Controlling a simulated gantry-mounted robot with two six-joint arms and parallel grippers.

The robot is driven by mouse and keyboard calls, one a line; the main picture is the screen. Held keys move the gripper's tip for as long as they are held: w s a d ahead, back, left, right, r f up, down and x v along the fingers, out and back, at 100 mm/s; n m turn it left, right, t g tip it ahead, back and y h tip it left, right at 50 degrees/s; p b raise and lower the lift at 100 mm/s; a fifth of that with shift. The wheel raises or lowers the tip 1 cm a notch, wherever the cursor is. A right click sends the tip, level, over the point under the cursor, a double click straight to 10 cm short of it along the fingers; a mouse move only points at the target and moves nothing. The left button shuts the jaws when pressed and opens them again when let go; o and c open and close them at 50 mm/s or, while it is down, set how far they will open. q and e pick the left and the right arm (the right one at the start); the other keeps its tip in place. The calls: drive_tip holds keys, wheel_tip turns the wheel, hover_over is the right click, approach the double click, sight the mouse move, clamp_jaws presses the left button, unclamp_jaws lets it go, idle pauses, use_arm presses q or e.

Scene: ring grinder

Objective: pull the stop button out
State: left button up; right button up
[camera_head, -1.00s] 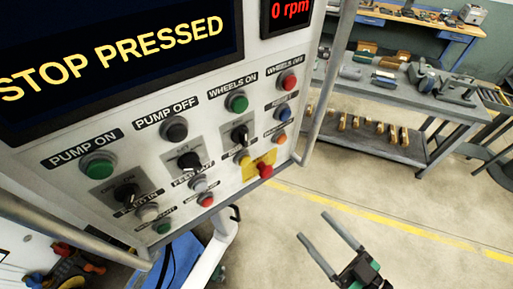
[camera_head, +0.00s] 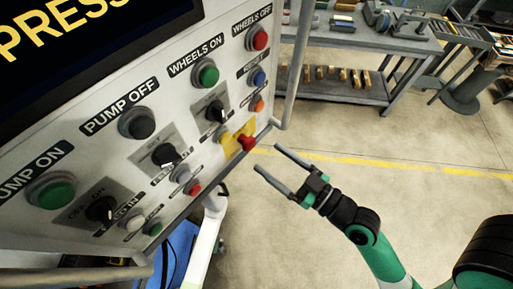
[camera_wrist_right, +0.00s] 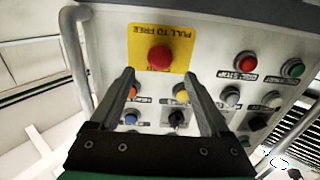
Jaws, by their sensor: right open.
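The stop button is a red mushroom knob (camera_head: 246,142) on a yellow plate (camera_head: 231,147) at the lower right corner of the control panel (camera_head: 190,40). In the right wrist view the red knob (camera_wrist_right: 160,58) sits on the yellow plate lettered "PULL TO FREE", above and between the fingertips in the picture. My right gripper (camera_head: 266,159) is open and empty, its fingers pointing at the panel, a little to the right of and below the knob in the head view. It also shows in the right wrist view (camera_wrist_right: 158,82). My left gripper is not in view.
Other buttons and switches crowd the panel, including a green button (camera_head: 206,74), a black knob (camera_head: 216,112) and a blue button (camera_head: 258,77). A grey handle bar (camera_head: 295,70) runs along the panel's right edge. A workbench (camera_head: 370,38) stands behind; open floor lies right.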

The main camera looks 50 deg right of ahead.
sight(252, 146)
drive_tip(key=w+p, duration=0.1)
drive_tip(key=w, duration=0.4)
drive_tip(key=shift+d+r+p, duration=0.1)
drive_tip(key=shift+p, duration=0.2)
drive_tip(key=shift+w, duration=0.3)
clamp_jaws()
